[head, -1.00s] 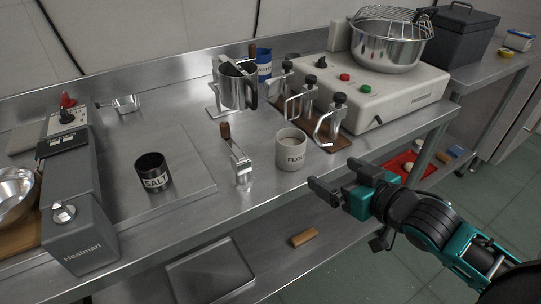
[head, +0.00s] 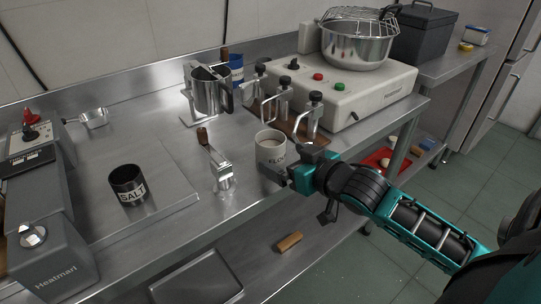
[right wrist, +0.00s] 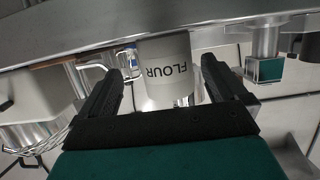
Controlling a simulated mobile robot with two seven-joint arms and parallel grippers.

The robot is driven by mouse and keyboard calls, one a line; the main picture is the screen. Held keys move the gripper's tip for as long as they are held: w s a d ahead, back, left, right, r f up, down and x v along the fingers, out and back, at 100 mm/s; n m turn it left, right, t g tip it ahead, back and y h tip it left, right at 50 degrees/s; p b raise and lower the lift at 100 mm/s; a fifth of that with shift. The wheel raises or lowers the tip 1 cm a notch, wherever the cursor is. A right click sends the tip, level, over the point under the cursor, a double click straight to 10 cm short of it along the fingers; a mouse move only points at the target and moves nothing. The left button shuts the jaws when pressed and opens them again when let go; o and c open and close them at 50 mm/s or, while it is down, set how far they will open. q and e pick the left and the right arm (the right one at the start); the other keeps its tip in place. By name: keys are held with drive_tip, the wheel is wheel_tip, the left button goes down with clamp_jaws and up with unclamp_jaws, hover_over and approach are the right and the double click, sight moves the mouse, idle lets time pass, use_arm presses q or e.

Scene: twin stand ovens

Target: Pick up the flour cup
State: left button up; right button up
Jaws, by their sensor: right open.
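The flour cup (head: 270,145) is a pale cup with dark lettering, upright on the steel counter near its front edge. My right gripper (head: 279,175) is at the cup's near side in the head view and hides part of its lower right. In the right wrist view the flour cup (right wrist: 167,68) appears upside down, its FLOUR label readable. The open fingers of my right gripper (right wrist: 165,90) lie to either side of the cup, with gaps visible. My left gripper is not in view.
A metal clamp tool with a wooden handle (head: 222,172) stands left of the cup. Clamps (head: 312,118) on a wooden board stand behind it to the right. A black salt cup (head: 127,185) is farther left. A metal sifter (head: 208,92) is behind.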

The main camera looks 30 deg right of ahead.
drive_tip(key=shift+a+b+x, duration=0.15)
drive_tip(key=shift+b+x, duration=0.25)
drive_tip(key=shift+x, duration=0.95)
drive_tip(key=shift+a+b+x, duration=0.2)
drive_tip(key=shift+b+x, duration=0.15)
drive_tip(key=shift+x, duration=1)
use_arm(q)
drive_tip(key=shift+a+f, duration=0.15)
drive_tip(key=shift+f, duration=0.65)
use_arm(e)
drive_tip(key=shift+c, duration=0.5)
drive_tip(key=c, duration=1)
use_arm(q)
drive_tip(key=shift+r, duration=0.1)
use_arm(e)
drive_tip(key=shift+r, duration=0.15)
wheel_tip(320, 180, up, 13)
drive_tip(key=p, duration=0.5)
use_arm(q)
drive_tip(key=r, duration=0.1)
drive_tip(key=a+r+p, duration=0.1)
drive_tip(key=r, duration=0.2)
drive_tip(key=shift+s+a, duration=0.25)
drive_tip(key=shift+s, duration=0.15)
use_arm(e)
wheel_tip(320, 180, up, 7)
hover_over(270, 154)
drive_tip(key=w+d, duration=0.2)
drive_tip(key=w, duration=0.1)
drive_tip(key=shift+s, duration=0.15)
